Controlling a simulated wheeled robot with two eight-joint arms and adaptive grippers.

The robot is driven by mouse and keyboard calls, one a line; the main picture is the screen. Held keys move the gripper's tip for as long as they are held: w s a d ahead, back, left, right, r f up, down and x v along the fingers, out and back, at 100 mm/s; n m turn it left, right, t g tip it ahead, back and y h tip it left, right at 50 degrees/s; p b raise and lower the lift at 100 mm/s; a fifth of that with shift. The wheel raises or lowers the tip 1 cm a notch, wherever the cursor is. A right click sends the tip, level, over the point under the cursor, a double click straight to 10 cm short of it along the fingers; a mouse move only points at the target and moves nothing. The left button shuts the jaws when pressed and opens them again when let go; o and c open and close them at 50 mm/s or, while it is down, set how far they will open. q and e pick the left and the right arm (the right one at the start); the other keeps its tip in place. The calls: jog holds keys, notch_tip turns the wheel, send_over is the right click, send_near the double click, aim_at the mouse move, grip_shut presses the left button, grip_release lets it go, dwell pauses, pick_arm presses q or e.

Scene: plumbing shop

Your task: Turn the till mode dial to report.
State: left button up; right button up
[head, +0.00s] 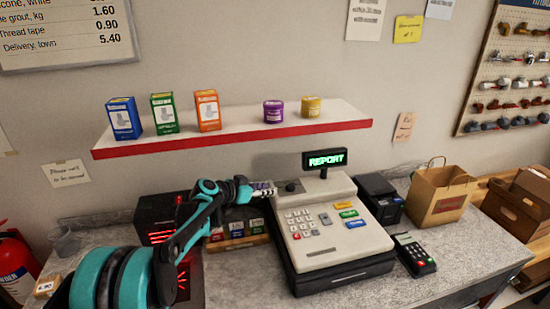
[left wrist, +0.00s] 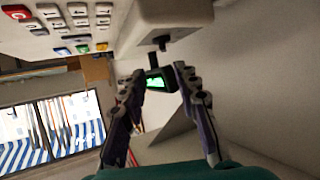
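The till (head: 325,235) stands on the counter, and its raised display (head: 325,159) reads REPORT in green. The mode dial (head: 291,186) is a small dark knob at the till's upper left. In the left wrist view the dark knob (left wrist: 160,42) sticks out from the till body, just beyond my fingertips. My left gripper (head: 268,189) is beside the dial, on its left. In the left wrist view my left gripper (left wrist: 157,72) has its two fingers apart, with nothing held between them. The dial's pointer and markings are too small to read. My right gripper is not in view.
A card reader (head: 414,254) and a black box (head: 380,197) stand right of the till, near a paper bag (head: 440,192). A tray of coloured packets (head: 237,232) lies under my left arm. A shelf (head: 240,136) with boxes and tubs hangs above.

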pick_arm(q)
jog(key=s+a+n+g+y+b, duration=0.2)
jog(key=s+n+y+b, duration=0.15)
jog(key=s, duration=1.55)
jog(key=s+a+f+n+y+b, duration=0.1)
jog(key=s+a+f+n+y, duration=0.1)
jog(key=s+f, duration=0.4)
jog(key=s+a+f+n+y+b, duration=0.2)
jog(key=s+a+f, duration=0.3)
jog(key=s, duration=1.2)
notch_tip(320, 180, down, 2)
jog(key=shift+a+f+n+y+b, duration=0.1)
jog(key=shift+a+n+y+b, duration=0.3)
jog(key=shift+y, duration=0.35)
jog(key=shift+d, duration=0.15)
